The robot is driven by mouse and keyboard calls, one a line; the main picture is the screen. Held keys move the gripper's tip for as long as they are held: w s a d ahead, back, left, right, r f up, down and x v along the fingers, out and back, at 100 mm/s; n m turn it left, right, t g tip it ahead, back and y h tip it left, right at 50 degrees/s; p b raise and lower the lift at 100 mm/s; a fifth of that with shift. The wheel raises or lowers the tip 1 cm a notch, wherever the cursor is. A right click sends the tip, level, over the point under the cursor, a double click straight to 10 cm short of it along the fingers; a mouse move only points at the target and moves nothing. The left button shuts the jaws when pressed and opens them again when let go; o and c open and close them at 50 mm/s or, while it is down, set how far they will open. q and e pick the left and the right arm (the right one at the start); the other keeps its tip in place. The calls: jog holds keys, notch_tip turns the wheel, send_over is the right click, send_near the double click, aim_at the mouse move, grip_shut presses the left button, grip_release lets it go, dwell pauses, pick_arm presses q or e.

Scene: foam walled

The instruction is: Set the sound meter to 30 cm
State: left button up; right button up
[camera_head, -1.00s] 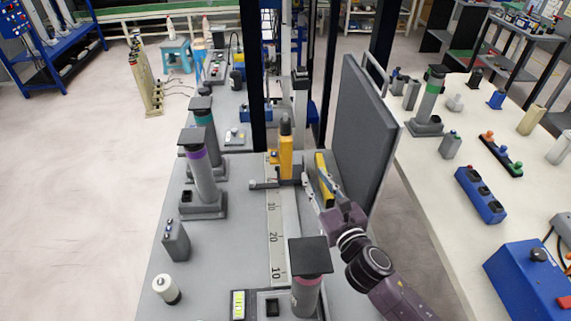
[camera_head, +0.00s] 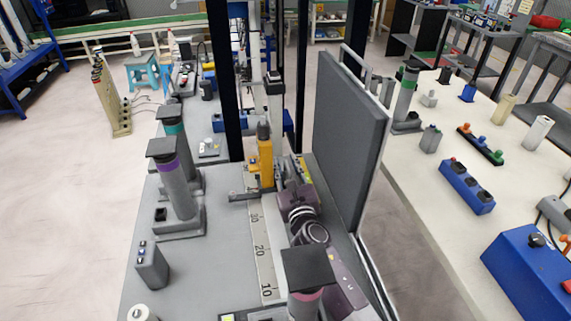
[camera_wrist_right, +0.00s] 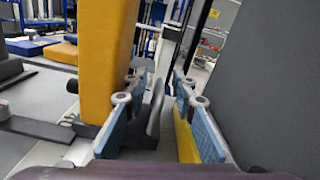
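The yellow sound meter (camera_head: 265,160) stands upright with a dark tip on a grey slider base (camera_head: 246,194), at the far end of the pale scale strip (camera_head: 262,250). The base is just beyond the printed 30; the exact reading is too small to tell. My right gripper (camera_head: 290,176) is close to the right of the meter. In the right wrist view its blue-padded fingers (camera_wrist_right: 160,130) are apart, with a grey upright piece (camera_wrist_right: 155,108) between them and the yellow body (camera_wrist_right: 108,60) left of them. Contact cannot be told. My left gripper is not in view.
A dark foam panel (camera_head: 345,140) stands close to the right of my right arm. Grey posts with purple (camera_head: 173,180) and teal (camera_head: 172,130) bands stand left of the scale. A dark-topped post (camera_head: 305,268) stands at the near end. A yellow piece (camera_wrist_right: 185,135) lies by the right finger.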

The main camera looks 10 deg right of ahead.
jog(key=shift+w, duration=0.15)
jog(key=shift+c, duration=0.3)
grip_shut()
